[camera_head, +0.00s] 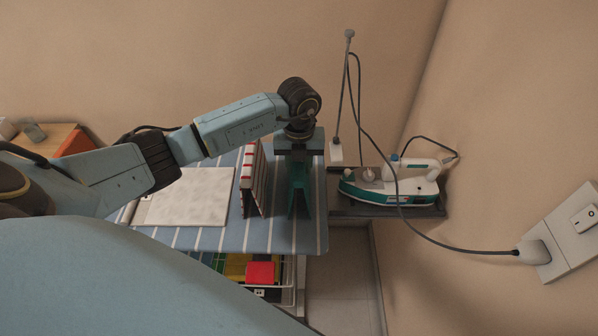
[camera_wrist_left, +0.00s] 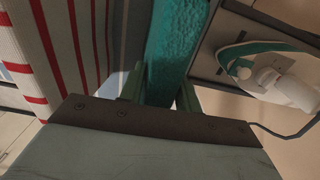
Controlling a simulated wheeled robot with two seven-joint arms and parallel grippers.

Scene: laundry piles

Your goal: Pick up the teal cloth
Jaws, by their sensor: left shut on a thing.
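The teal cloth (camera_head: 301,194) stands upright as a narrow folded slab at the right end of the blue striped ironing board (camera_head: 228,241). My left gripper (camera_head: 299,158) comes down over it from above and is shut on its top part. In the left wrist view the cloth (camera_wrist_left: 178,45) runs between the two fingers of my left gripper (camera_wrist_left: 160,90). I cannot tell whether its lower edge touches the board. My right gripper is not in view.
A red-and-white striped cloth (camera_head: 252,180) stands folded just left of the teal one. A flat beige cloth (camera_head: 190,197) lies further left. A teal and white iron (camera_head: 395,188) rests on a dark stand at the right, its cord running to a wall socket. Coloured items lie in a basket below.

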